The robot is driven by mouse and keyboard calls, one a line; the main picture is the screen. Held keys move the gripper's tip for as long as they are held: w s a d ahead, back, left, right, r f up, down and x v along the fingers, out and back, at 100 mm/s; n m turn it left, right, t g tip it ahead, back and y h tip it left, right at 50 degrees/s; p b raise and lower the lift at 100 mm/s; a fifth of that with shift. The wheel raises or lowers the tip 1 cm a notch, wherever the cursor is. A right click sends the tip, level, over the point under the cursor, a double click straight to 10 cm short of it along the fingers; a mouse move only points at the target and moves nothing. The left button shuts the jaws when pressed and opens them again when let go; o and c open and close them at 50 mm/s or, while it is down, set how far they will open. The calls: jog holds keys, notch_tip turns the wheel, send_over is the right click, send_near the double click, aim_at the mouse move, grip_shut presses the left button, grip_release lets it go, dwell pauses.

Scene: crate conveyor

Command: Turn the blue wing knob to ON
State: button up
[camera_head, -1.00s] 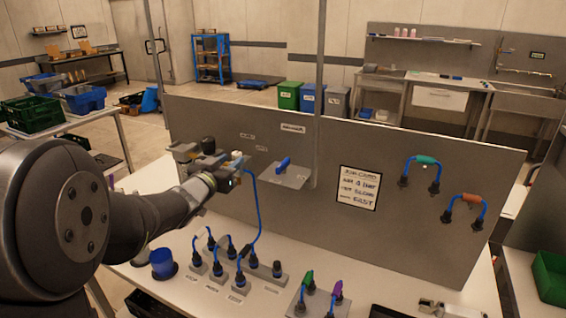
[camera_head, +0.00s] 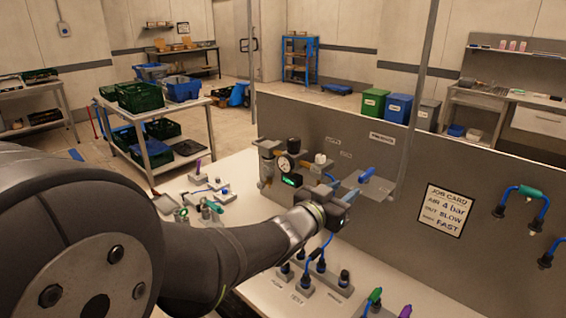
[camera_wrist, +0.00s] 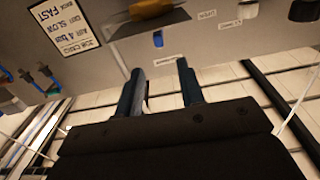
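The blue wing knob (camera_head: 367,174) stands on a grey plate (camera_head: 376,192) on the panel, below a small label, in the head view. Its pointer position cannot be read. My gripper (camera_head: 346,192) is in front of the panel, just left of and below the knob in the picture. In the wrist view, my gripper's two dark fingers (camera_wrist: 160,68) are apart with a clear gap. A small blue piece (camera_wrist: 158,39), perhaps the knob, shows beyond the fingertips, apart from them. The ON marking is not legible.
A pressure gauge (camera_head: 284,163), a green display (camera_head: 292,180) and a white knob (camera_head: 320,158) are left of my gripper. A blue hose runs behind it. Plug blocks (camera_head: 303,284) stand on the bench below. A job card (camera_head: 446,210) is on the panel at right.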

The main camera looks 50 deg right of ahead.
aim_at(374, 167)
jog(key=d, duration=1.2)
jog(key=shift+d, duration=0.1)
jog(key=shift+c, duration=0.3)
grip_shut()
